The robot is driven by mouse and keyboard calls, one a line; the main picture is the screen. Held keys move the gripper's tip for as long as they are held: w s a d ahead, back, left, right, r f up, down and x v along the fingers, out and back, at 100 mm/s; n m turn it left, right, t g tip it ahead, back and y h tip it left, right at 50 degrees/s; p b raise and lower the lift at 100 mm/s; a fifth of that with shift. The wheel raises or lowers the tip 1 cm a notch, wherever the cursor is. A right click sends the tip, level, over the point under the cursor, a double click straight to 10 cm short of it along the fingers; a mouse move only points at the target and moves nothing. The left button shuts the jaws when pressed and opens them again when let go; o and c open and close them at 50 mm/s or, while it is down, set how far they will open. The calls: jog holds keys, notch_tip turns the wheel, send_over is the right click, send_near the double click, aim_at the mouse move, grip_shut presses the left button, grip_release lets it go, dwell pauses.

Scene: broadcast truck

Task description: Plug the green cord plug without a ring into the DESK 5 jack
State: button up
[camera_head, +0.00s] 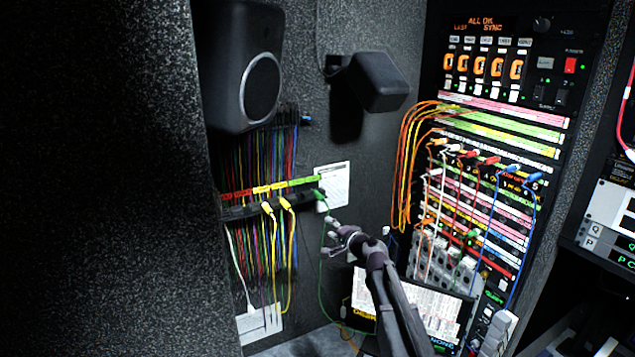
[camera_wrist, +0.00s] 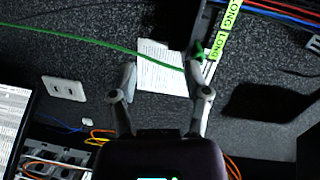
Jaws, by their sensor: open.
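A green cord plug (camera_head: 319,195) sits at the right end of the cord rack on the wall, by the green labels. Its thin green cord hangs down from it. In the wrist view the green plug (camera_wrist: 199,50) is close to my right finger, and a green cord crosses behind the fingers; whether it has a ring is too small to tell. My gripper (camera_head: 335,228) is open and empty, just below and right of the plug; its two fingers also show in the wrist view (camera_wrist: 160,68). The patch panel (camera_head: 480,200) stands at the right; the DESK 5 label is unreadable.
Yellow plugs (camera_head: 276,206) hang on the cord rack (camera_head: 240,210). Several coloured cords, including orange loops (camera_head: 405,160) and blue cords (camera_head: 533,185), cross the panel. Green plugs (camera_head: 472,235) show low on it. A speaker (camera_head: 240,65) overhangs the rack.

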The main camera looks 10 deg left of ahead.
aim_at(318, 192)
jog(key=w+r+m, duration=0.1)
jog(key=w+r+m+t+p, duration=0.1)
jog(key=r, duration=0.1)
jog(key=w+r+m+t+h+p, duration=0.1)
jog(key=w+r, duration=0.1)
jog(key=shift+a, duration=0.25)
jog(key=shift+w, duration=0.1)
jog(key=shift+x, duration=4.45)
jog(key=shift+r, duration=0.15)
jog(key=c, duration=0.8)
jog(key=shift+w, duration=0.15)
grip_shut()
jog(key=o, duration=1.2)
grip_release()
jog(key=shift+r, duration=0.1)
jog(key=shift+o, duration=0.7)
